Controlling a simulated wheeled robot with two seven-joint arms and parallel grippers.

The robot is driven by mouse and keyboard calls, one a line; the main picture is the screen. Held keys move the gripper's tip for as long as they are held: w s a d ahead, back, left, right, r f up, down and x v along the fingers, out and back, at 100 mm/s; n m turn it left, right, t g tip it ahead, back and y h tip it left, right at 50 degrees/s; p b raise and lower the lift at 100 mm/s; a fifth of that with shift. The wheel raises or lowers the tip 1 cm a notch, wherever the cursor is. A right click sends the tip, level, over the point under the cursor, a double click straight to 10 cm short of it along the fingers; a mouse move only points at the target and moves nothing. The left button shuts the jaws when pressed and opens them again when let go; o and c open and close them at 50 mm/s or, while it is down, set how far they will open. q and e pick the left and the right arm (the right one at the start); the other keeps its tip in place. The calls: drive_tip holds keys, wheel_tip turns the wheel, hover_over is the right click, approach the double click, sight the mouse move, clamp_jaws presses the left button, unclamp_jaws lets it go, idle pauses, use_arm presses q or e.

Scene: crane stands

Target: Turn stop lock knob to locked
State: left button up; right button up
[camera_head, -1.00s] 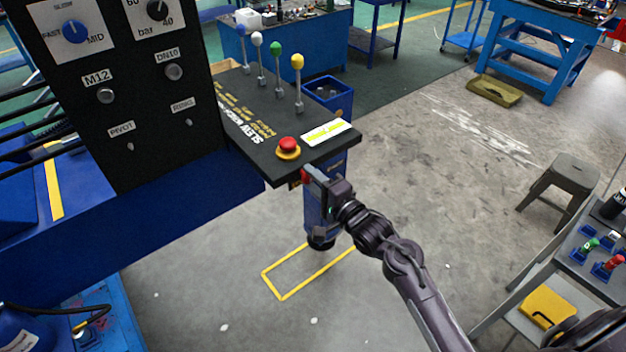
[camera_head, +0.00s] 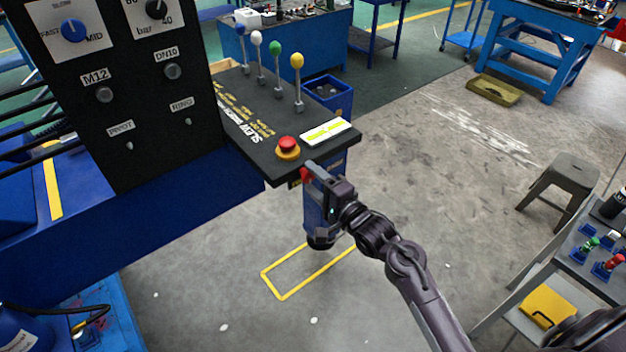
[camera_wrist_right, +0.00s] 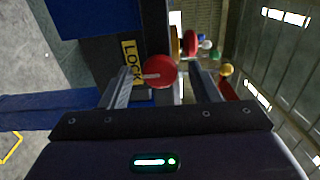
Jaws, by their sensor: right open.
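The stop lock knob is a red round knob (camera_wrist_right: 160,72) with a pale line across its face, lying roughly level in the right wrist view. A yellow label reading LOCK (camera_wrist_right: 130,62) is beside it. In the head view the red knob (camera_head: 305,174) shows small under the front edge of the black control console (camera_head: 237,112), partly hidden by my right gripper (camera_head: 314,170). In the right wrist view that gripper (camera_wrist_right: 162,80) is open, with one finger on each side of the knob. Whether the fingers touch it I cannot tell. My left gripper is not in view.
A red mushroom button (camera_head: 288,146) on a yellow base stands on the console above. Several ball-topped levers (camera_head: 298,80) stand behind it. A black panel (camera_head: 130,90) with knobs rises at left. A stool (camera_head: 562,185) stands at right; the floor between is clear.

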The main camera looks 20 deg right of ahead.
drive_tip(key=b+v, duration=0.2)
drive_tip(key=v, duration=0.5)
drive_tip(key=shift+s+d, duration=0.1)
drive_tip(key=s+f+n+g+h+b, duration=0.2)
drive_tip(key=s+f+n+g+b, duration=0.15)
drive_tip(key=f, duration=1.55)
drive_tip(key=s+f+n+g+h+b, duration=0.2)
drive_tip(key=s+f+g+b, duration=0.15)
drive_tip(key=f, duration=1.65)
drive_tip(key=s+d+f+n+g+h+b, duration=0.1)
drive_tip(key=s+f+n+g, duration=0.3)
drive_tip(key=s+f, duration=1)
drive_tip(key=s+d+f+n+g+h+b, duration=0.1)
drive_tip(key=s+f+n+g+b, duration=0.3)
drive_tip(key=s+f, duration=1.1)
drive_tip(key=s+n+g, duration=0.1)
drive_tip(key=s+n, duration=0.2)
drive_tip(key=s, duration=0.2)
drive_tip(key=shift+d, duration=0.15)
